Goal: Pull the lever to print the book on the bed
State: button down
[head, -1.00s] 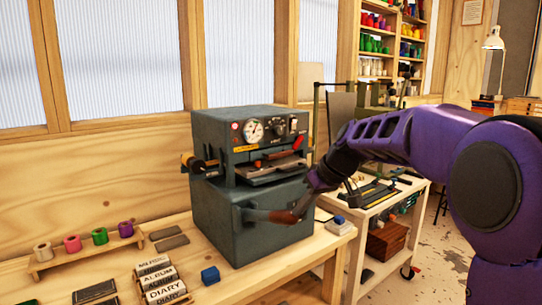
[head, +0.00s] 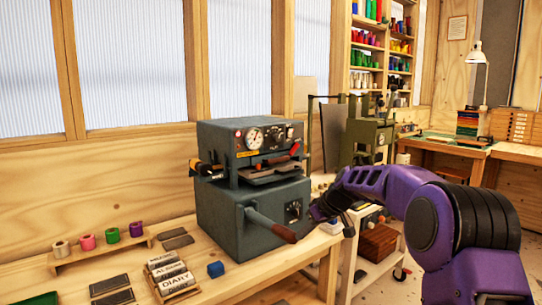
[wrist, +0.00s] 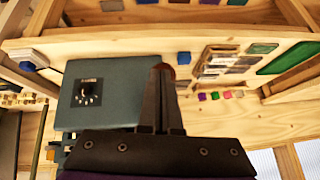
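The grey-green press (head: 225,215) stands on the wooden bench. Its bed (head: 270,177) is in the front opening under the dials, with a flat dark item on it, which I take for the book. The lever (head: 270,226) has a brown handle and slants down and outward from the lower front. My gripper (head: 304,229) is at the handle's outer end. In the wrist view, my gripper's fingers (wrist: 166,72) are close together, with the red-brown lever end (wrist: 169,69) showing between the tips. The fingers hide most of the handle.
On the bench are a blue block (head: 215,269), title blocks (head: 172,276), grey bars (head: 177,240) and a rack of foil rolls (head: 112,236). A cart (head: 375,262) stands right of the bench. There is free air in front of the press.

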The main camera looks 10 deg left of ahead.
jog(key=shift+s+d+f, duration=0.1)
jog(key=shift+s+f, duration=0.05)
jog(key=shift+f, duration=1.15)
jog(key=shift+r, duration=0.2)
dwell(1.9)
notch_tip(320, 180, up, 13)
jog(key=w+d+p, duration=0.1)
jog(key=p, duration=0.2)
jog(key=shift+d, duration=0.15)
jog(key=shift+w, duration=0.1)
dwell(0.7)
